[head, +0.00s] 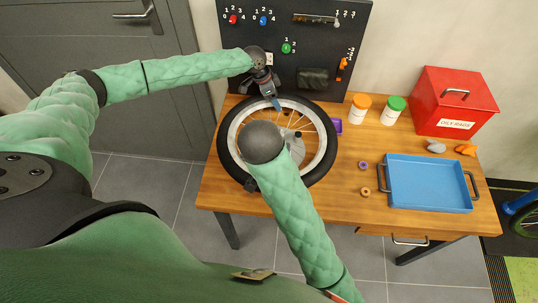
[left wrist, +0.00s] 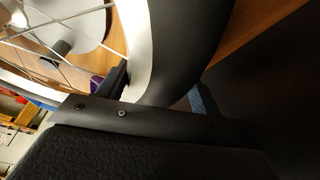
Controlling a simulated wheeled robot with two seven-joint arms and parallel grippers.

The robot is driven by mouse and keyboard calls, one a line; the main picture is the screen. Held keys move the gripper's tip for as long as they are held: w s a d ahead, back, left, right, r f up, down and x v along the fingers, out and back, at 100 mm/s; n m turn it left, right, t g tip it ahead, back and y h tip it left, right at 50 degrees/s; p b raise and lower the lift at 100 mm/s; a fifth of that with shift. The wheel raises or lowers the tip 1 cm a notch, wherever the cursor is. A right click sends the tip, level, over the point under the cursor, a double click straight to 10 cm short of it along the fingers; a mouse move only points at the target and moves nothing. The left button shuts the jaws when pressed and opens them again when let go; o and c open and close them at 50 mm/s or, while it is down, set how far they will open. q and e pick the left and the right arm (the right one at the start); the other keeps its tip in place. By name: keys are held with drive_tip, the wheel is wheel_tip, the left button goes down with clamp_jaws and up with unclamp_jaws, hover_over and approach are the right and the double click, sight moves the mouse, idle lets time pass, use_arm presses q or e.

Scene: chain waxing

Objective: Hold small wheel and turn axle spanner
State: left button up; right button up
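The small wheel (head: 318,172) with its black tyre, pale rim and thin spokes lies on the wooden table. A grey disc (head: 297,150) shows at its hub. My left gripper (head: 274,101) is at the wheel's far edge. In the left wrist view its two fingers (left wrist: 160,92) straddle the rim and tyre (left wrist: 175,55), one inside and one outside, and appear closed on them. My right arm reaches in from below, and its round wrist covers part of the wheel near the hub. My right gripper is hidden beneath that wrist. I cannot make out the axle spanner.
A blue tray (head: 428,206), a red box (head: 453,103), an orange-capped jar (head: 359,108) and a green-capped jar (head: 392,110) stand right of the wheel. Small rings (head: 365,192) lie between wheel and tray. A dark tool board (head: 325,70) rises behind.

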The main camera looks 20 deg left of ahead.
use_arm(q)
drive_tip(key=shift+r, duration=0.1)
drive_tip(key=b+v, duration=0.1)
drive_tip(key=v, duration=0.5)
drive_tip(key=shift+a+r+b, duration=0.1)
drive_tip(key=shift+a+b, duration=0.05)
drive_tip(key=shift+b, duration=0.25)
drive_tip(key=shift+s+a+r, duration=0.15)
drive_tip(key=shift+a+r, duration=0.05)
drive_tip(key=shift+r, duration=0.45)
